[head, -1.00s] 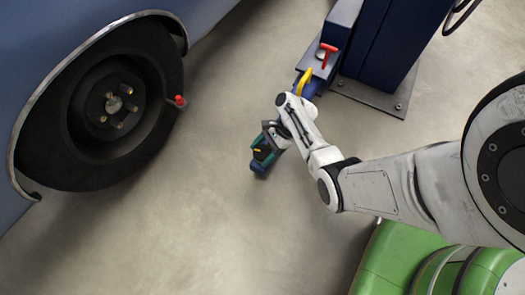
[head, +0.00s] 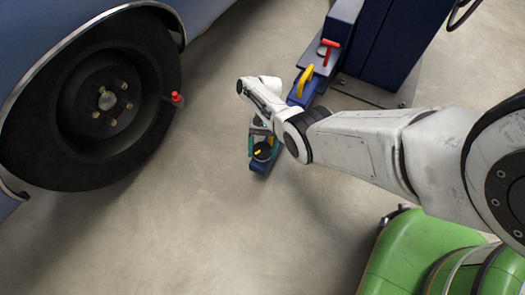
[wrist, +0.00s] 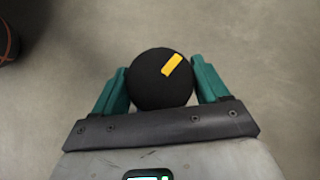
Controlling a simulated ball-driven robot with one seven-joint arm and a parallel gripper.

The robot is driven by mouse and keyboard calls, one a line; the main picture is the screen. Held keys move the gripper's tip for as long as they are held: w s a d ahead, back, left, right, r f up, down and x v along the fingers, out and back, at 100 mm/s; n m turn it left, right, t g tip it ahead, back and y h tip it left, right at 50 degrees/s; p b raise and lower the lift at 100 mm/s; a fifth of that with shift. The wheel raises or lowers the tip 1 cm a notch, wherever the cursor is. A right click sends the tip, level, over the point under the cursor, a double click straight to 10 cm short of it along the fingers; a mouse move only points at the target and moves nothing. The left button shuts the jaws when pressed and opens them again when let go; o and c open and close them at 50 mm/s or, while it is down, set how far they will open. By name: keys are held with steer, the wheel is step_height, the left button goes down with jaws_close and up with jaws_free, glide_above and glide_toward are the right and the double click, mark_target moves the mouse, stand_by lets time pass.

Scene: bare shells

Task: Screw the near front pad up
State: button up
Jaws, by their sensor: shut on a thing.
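The near front pad (head: 262,151) is a round black disc with a yellow mark, at the end of a blue lift arm (head: 258,167) low over the floor. In the wrist view the pad (wrist: 150,88) sits between two teal fingers, with its yellow mark toward the upper right. My gripper (wrist: 160,75) is shut on the pad from both sides. In the head view my gripper (head: 264,144) is partly hidden under my own wrist, which also covers part of the blue arm.
A yellow handle (head: 305,80) and a red T-handle (head: 330,47) stand on the blue lift parts by the dark blue post (head: 385,45). A blue car's wheel (head: 100,100) is at the left, with a red-topped piece (head: 175,98) beside it. Floor between is clear.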

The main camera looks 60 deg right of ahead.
steer(key=n, duration=0.1)
steer(key=n+g+h, duration=0.1)
steer(key=n+g, duration=0.1)
steer(key=shift+s+a+f+n+h, duration=0.15)
steer(key=shift+a+f+n+h, duration=0.15)
steer(key=shift+f+n, duration=0.1)
steer(key=n+g+h, duration=0.2)
steer(key=n, duration=0.2)
steer(key=shift+d+r, duration=0.1)
steer(key=shift+r, duration=0.05)
stand_by(0.8)
steer(key=o, duration=1)
steer(key=shift+h, duration=0.3)
steer(key=shift+r, duration=0.1)
steer(key=shift+d, duration=0.1)
